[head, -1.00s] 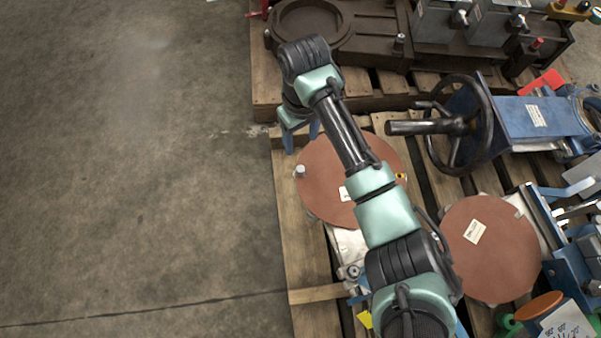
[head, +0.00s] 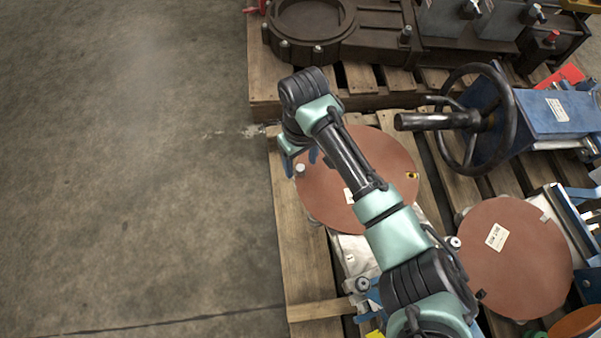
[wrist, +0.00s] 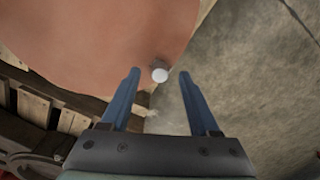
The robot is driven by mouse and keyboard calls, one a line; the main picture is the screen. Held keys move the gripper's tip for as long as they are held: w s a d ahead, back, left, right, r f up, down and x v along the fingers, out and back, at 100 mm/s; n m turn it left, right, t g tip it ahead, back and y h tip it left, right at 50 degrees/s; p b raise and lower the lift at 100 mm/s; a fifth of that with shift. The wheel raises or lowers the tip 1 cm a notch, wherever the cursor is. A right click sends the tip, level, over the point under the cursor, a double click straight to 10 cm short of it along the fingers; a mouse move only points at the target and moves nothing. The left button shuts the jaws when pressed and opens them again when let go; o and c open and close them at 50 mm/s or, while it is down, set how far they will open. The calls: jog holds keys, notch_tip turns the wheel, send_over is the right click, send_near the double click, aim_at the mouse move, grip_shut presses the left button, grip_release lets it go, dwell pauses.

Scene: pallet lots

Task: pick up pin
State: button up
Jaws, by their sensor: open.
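The pin (head: 300,169) is a small white, round-topped piece at the left edge of a reddish-brown disc (head: 385,160). In the wrist view the pin (wrist: 159,74) shows just beyond the fingertips, roughly midway between them, at the edge of the disc (wrist: 90,35). My gripper (head: 301,160) is over the left edge of the disc, close to the pin. Whether the pin lies within finger depth, I cannot tell.
A black handwheel (head: 508,125) on a blue machine stands behind. Dark castings (head: 375,40) fill the back pallet. Concrete floor (head: 120,180) at left is clear.

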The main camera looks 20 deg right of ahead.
notch_tip(320, 180, down, 2)
jog(key=shift+b, duration=0.45)
grip_shut()
